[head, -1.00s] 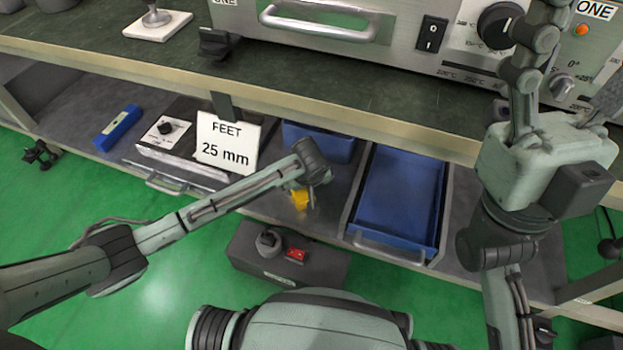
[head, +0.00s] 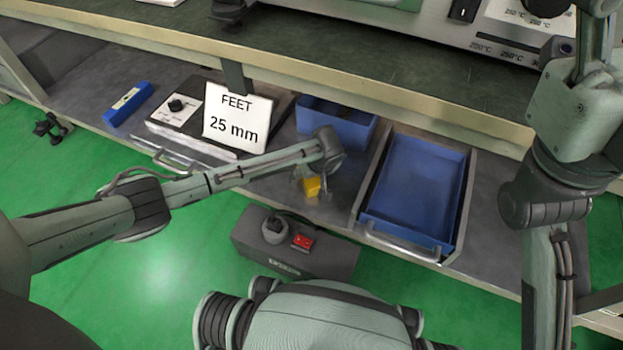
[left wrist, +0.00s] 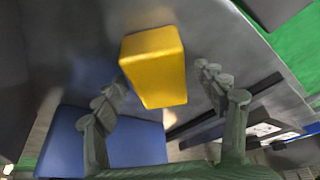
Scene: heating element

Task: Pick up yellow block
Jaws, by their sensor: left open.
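The yellow block (head: 312,187) lies on the grey lower shelf (head: 340,195), in front of a small blue bin. In the left wrist view the yellow block (left wrist: 155,67) lies ahead of my left gripper (left wrist: 165,95), between the lines of its two fingers. Those fingers are spread apart, with a gap visible on either side of the block. In the head view my left gripper (head: 313,185) is at the block, partly hidden by my own wrist. My right arm is at the right side of the head view, but its fingers are not visible.
A blue bin (head: 338,125) and a blue tray (head: 415,190) in a drawer stand on the shelf. A sign reading "FEET 25 mm" (head: 237,118) stands left of the block. The bench edge (head: 390,97) overhangs behind.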

